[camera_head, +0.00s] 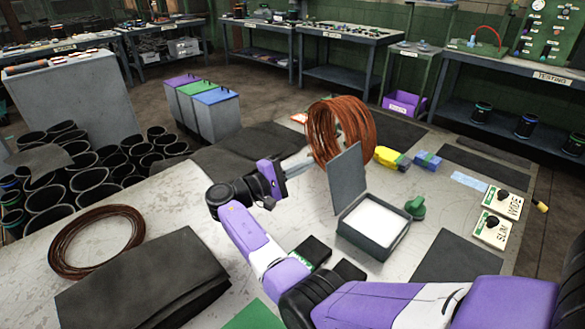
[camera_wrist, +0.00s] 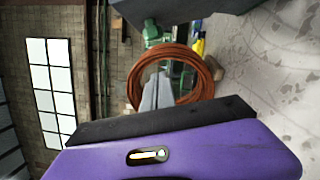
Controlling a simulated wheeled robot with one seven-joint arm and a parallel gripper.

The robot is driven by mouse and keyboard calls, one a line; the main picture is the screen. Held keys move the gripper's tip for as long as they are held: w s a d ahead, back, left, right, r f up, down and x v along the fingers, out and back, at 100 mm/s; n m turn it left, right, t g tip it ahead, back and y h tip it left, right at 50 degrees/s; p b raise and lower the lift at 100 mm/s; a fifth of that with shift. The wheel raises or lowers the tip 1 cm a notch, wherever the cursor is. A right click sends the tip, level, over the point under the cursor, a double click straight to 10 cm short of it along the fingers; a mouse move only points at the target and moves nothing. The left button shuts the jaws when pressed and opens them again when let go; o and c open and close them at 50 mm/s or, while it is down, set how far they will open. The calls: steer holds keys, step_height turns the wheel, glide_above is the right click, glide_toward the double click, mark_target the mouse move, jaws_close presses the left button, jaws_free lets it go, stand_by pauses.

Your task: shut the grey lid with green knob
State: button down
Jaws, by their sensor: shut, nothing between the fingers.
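The grey lid (camera_head: 348,180) stands open, nearly upright, at the back left edge of a grey box (camera_head: 371,241) with a white inside. No green knob shows on the lid face in view. A green knob-like piece (camera_head: 415,207) is at the right side of the box; I cannot tell if it is joined to it. My gripper (camera_head: 306,163) is shut and empty, left of the lid and apart from it, fingers towards the copper coil. In the wrist view my gripper (camera_wrist: 158,88) points at the coil; a dark grey surface along the top edge may be the lid.
A large copper coil (camera_head: 335,131) stands behind the lid; it also shows in the wrist view (camera_wrist: 205,75). Yellow (camera_head: 391,157) and blue (camera_head: 427,161) pieces lie behind the box. Another coil (camera_head: 97,240) and black sheets (camera_head: 150,285) lie at left. Two switch boxes (camera_head: 493,228) are at right.

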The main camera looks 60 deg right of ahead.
steer(key=shift+s+d+r+p, duration=0.3)
steer(key=shift+s+p, duration=0.1)
steer(key=shift+s, duration=0.45)
steer(key=shift+s+d+r+p, duration=0.2)
steer(key=shift+s+d+p, duration=0.15)
steer(key=shift+s, duration=0.55)
steer(key=shift+s+d+r+p, duration=0.25)
steer(key=shift+s+p, duration=0.2)
steer(key=shift+s, duration=0.4)
steer(key=s+r+m, duration=0.1)
steer(key=s+m, duration=0.1)
steer(key=s+a+r+m+y, duration=0.1)
steer(key=s+m, duration=0.1)
steer(key=s, duration=0.1)
steer(key=s+a+r+m+p, duration=0.1)
steer(key=s+m, duration=0.1)
steer(key=m, duration=0.1)
steer(key=shift+s+r+t, duration=0.15)
steer(key=shift+s+t, duration=0.2)
steer(key=shift+t, duration=0.05)
steer(key=s+a+f+m+t+y+b, duration=0.1)
steer(key=s+a+f+m+b, duration=0.1)
steer(key=s, duration=0.8)
steer(key=shift+s+a+f+m+b, duration=0.25)
steer(key=shift+f+m+b, duration=0.65)
steer(key=shift+m, duration=0.4)
